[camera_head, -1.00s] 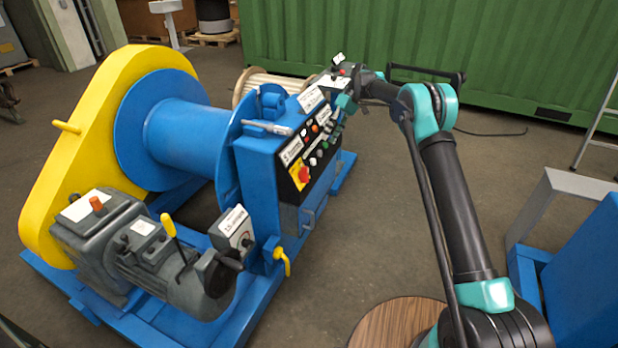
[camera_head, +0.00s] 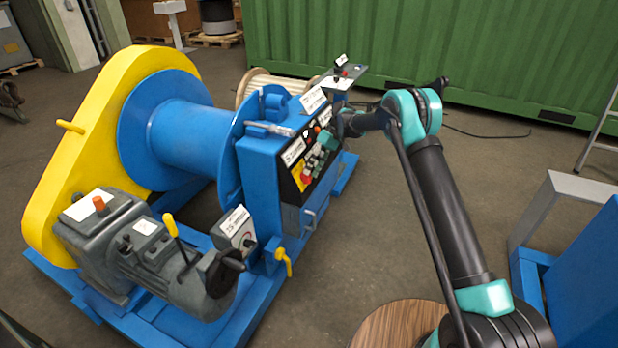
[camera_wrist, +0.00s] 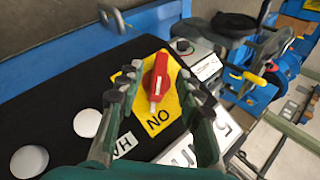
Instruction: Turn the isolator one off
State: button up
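The isolator is a red rotary handle (camera_wrist: 158,76) on a yellow plate (camera_wrist: 172,100) on the machine's dark control panel. Its white-tipped end points toward the word "ON" on the plate. My gripper (camera_wrist: 156,86) is open, with one finger to each side of the handle in the wrist view. Nothing is between the fingers except the handle beyond them. I cannot tell whether either finger touches it.
White round buttons (camera_wrist: 87,123) lie beside the isolator on the panel. A grey box with a knob (camera_head: 234,232) is mounted lower on the blue winch (camera_head: 262,220). A yellow lever (camera_head: 283,262) hangs beside it.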

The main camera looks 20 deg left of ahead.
aim_at(309, 176)
jog(key=shift+x, duration=1.7)
grip_shut()
